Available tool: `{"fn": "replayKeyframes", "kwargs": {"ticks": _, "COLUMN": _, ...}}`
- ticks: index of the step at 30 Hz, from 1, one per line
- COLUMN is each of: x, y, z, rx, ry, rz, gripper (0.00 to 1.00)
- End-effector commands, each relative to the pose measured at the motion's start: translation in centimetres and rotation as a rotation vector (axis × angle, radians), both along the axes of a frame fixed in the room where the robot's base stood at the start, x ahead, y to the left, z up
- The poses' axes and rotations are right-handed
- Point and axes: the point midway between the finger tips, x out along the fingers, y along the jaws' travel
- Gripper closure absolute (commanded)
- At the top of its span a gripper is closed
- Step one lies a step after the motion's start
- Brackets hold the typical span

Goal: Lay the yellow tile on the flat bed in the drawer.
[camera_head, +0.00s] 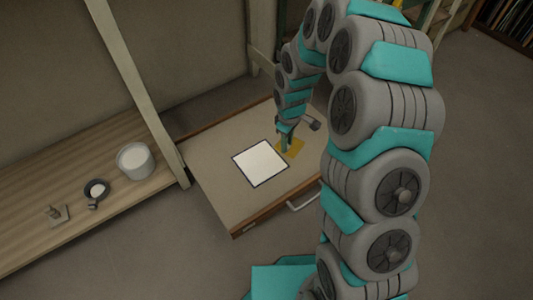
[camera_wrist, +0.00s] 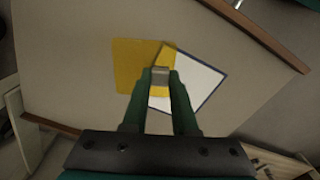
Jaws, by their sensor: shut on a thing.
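The yellow tile (camera_head: 294,146) is flat and thin, at the right edge of the white, dark-rimmed flat bed (camera_head: 260,163) in the open drawer (camera_head: 225,193). In the wrist view the tile (camera_wrist: 132,66) overlaps one corner of the bed (camera_wrist: 205,80), with most of it off the bed to the left. My gripper (camera_wrist: 160,76) is shut on a small grey block that appears to be the tile's grip. The fingers hide part of the tile. I cannot tell whether the tile touches the drawer floor or hangs just above it.
A wooden bench (camera_head: 95,183) at left bears a white pot (camera_head: 135,161), a small dark cup (camera_head: 96,191) and a small piece with a knob (camera_head: 55,214). A pale post (camera_head: 140,85) stands between bench and drawer. The drawer handle (camera_head: 303,199) is at its front. Bare drawer floor surrounds the bed.

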Motion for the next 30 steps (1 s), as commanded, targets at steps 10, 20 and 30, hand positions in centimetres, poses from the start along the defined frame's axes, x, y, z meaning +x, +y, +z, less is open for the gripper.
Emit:
{"fn": "replayKeyframes", "kwargs": {"ticks": 10, "x": -1.1, "y": 6.4, "z": -1.7, "rx": 0.001, "ry": -0.002, "rz": 0.821, "gripper": 1.00}}
{"fn": "replayKeyframes", "kwargs": {"ticks": 20, "x": -1.6, "y": 8.0, "z": -2.0, "rx": 0.000, "ry": 0.000, "rz": 1.062, "gripper": 1.00}}
{"fn": "replayKeyframes", "kwargs": {"ticks": 30, "x": -1.6, "y": 7.9, "z": -4.7, "rx": 0.000, "ry": 0.001, "rz": 1.060, "gripper": 1.00}}
